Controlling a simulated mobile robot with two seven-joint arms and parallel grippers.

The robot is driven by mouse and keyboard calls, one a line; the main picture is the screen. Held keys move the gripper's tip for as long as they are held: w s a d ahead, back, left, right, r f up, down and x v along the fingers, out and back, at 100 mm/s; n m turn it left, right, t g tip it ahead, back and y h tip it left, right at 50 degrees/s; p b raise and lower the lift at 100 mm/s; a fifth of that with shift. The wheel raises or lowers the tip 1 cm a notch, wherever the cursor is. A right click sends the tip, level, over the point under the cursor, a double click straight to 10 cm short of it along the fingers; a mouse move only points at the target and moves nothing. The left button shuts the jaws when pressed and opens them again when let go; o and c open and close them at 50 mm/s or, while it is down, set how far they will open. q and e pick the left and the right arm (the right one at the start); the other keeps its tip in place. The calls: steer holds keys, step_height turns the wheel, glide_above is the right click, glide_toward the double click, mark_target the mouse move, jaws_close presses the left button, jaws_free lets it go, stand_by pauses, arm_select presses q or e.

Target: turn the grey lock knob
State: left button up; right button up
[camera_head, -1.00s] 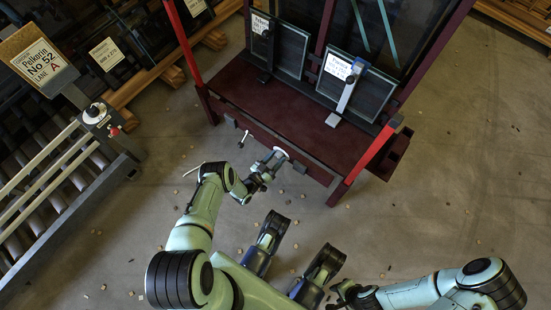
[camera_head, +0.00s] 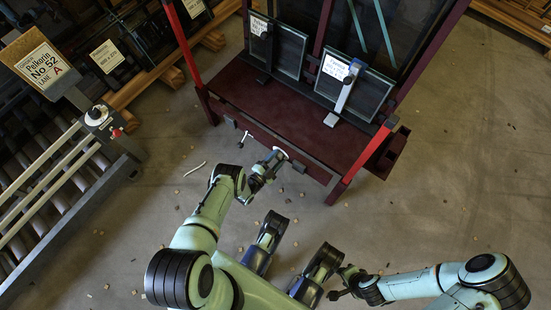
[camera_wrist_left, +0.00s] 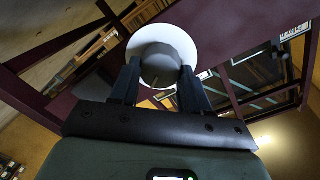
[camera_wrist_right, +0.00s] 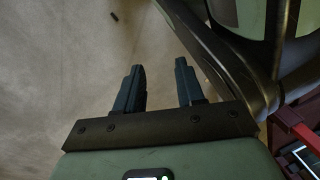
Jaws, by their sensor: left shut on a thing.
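The grey lock knob (camera_wrist_left: 158,68) is a round grey piece in front of a white disc (camera_wrist_left: 163,30) in the left wrist view. The fingers of my left gripper (camera_wrist_left: 160,86) are on either side of it and shut on it. In the head view, my left gripper (camera_head: 268,163) reaches the front edge of the dark red frame, where the white disc (camera_head: 281,152) shows as a small pale rim. The knob itself is hidden there by the gripper. My right gripper (camera_wrist_right: 156,92) is open and empty above the floor, well away from the frame.
The dark red frame (camera_head: 240,92) carries two glass panes (camera_head: 357,92) with clamps. A small T-shaped handle (camera_head: 243,137) sits left of the knob on its front edge. Red posts (camera_head: 359,165) stand at the sides. A roller conveyor (camera_head: 50,190) is at left.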

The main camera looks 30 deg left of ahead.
arm_select(q)
steer(key=m, duration=0.3)
steer(key=shift+d+m+y, duration=0.1)
steer(key=shift+m+y, duration=0.2)
steer(key=shift+y, duration=0.1)
steer(key=m, duration=0.2)
steer(key=shift+f+m+p, duration=0.15)
steer(key=shift+m+p, duration=0.15)
steer(key=m, duration=0.3)
steer(key=shift+s+f, duration=0.1)
steer(key=shift+m+y, duration=0.4)
steer(key=shift+m, duration=0.6)
arm_select(e)
steer(key=shift+w+r, duration=0.3)
steer(key=shift+w, duration=0.1)
arm_select(q)
steer(key=o, duration=1.1)
steer(key=shift+c, duration=0.2)
